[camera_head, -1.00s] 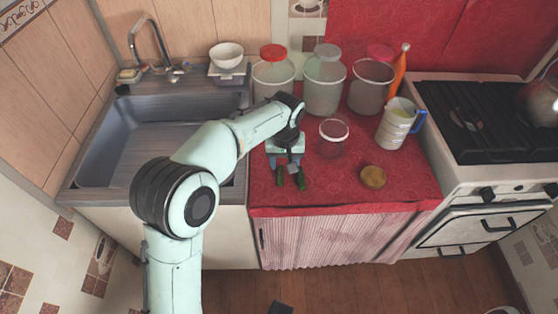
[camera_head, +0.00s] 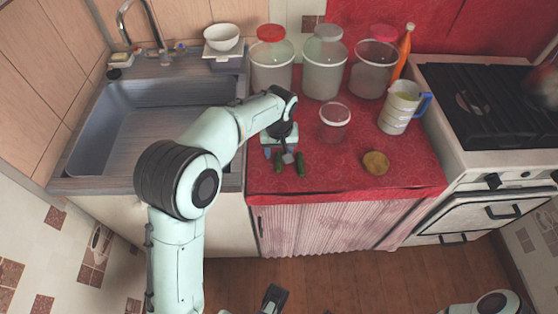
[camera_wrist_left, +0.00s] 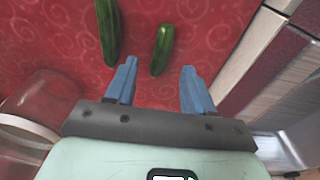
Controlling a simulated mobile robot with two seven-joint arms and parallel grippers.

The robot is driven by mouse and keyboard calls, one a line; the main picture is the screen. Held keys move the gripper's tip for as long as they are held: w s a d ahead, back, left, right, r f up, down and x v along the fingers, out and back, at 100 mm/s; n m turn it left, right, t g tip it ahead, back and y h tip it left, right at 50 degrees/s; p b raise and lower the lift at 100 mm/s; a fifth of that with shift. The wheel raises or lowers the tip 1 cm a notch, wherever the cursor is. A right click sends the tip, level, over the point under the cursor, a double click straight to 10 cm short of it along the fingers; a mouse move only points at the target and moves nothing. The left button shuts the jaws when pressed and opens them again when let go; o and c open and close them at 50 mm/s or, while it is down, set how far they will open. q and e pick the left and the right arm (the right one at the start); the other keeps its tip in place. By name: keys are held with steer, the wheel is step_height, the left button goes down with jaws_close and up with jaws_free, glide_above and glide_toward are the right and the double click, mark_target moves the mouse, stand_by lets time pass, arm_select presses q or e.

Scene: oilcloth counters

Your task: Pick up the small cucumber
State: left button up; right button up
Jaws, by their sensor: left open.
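The small cucumber (camera_head: 279,161) lies on the red oilcloth counter, left of a longer dark cucumber (camera_head: 300,164). In the left wrist view the small cucumber (camera_wrist_left: 163,48) is right of the longer cucumber (camera_wrist_left: 108,32). My left gripper (camera_head: 278,155) is open and empty, pointing down over the counter. In the left wrist view its blue fingers (camera_wrist_left: 160,70) stand on either side of the small cucumber's near end, with the longer cucumber outside them. Whether the fingers touch the counter I cannot tell.
A small clear jar (camera_head: 334,122) stands right of my left gripper. A round brown item (camera_head: 376,163) and a measuring jug (camera_head: 400,105) are further right. Large jars (camera_head: 323,72) line the back. The sink (camera_head: 150,120) is left, the stove (camera_head: 490,110) right.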

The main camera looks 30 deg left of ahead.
mark_target(279, 158)
arm_select(q)
step_height(279, 158, down, 3)
steer(key=shift+f, duration=0.15)
jaws_close()
